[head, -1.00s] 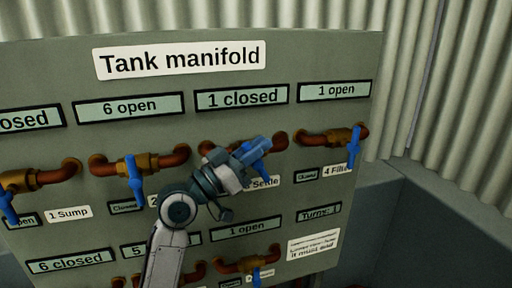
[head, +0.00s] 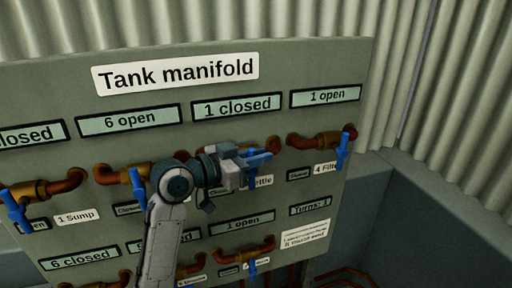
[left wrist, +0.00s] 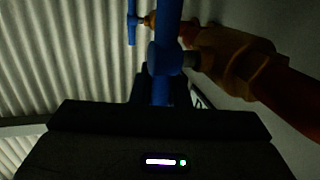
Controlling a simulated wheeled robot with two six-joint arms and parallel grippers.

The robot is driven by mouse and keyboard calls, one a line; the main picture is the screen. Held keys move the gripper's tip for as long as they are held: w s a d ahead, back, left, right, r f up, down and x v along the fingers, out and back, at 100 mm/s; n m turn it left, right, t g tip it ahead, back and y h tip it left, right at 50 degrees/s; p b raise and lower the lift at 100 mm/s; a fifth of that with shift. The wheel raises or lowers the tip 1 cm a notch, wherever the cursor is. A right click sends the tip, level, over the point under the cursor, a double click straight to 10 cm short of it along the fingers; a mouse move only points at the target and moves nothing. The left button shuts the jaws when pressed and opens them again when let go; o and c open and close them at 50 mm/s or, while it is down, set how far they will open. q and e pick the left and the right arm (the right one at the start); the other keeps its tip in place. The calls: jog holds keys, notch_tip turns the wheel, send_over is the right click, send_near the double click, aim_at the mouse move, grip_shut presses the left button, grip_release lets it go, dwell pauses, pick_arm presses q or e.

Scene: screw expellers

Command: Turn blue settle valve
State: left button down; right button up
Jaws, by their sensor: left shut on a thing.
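The blue handle of the settle valve (head: 260,156) is in the second column from the right of the panel, above the partly hidden "Settle" label (head: 262,181). The gripper hides most of the valve body in the head view. In the left wrist view the blue handle (left wrist: 168,58) runs up from between the jaws, beside the brass valve body (left wrist: 235,58). The display above the valve (head: 238,105) reads "1 closed". My right gripper is not in view.
The filter valve (head: 341,150) is to the right, another blue-handled valve (head: 138,188) to the left, and the sump valve (head: 14,210) at far left. A lower valve (head: 252,265) is below. A corrugated wall (head: 450,100) stands behind the grey-green panel (head: 300,75).

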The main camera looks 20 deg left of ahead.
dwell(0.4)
pick_arm(q)
jog(key=c, duration=1.4)
grip_release()
jog(key=shift+s+a+f+b, duration=0.1)
jog(key=shift+s+a+b, duration=0.2)
jog(key=shift+s+a, duration=0.1)
jog(key=shift+b+v, duration=1.95)
jog(key=shift+v, duration=2.85)
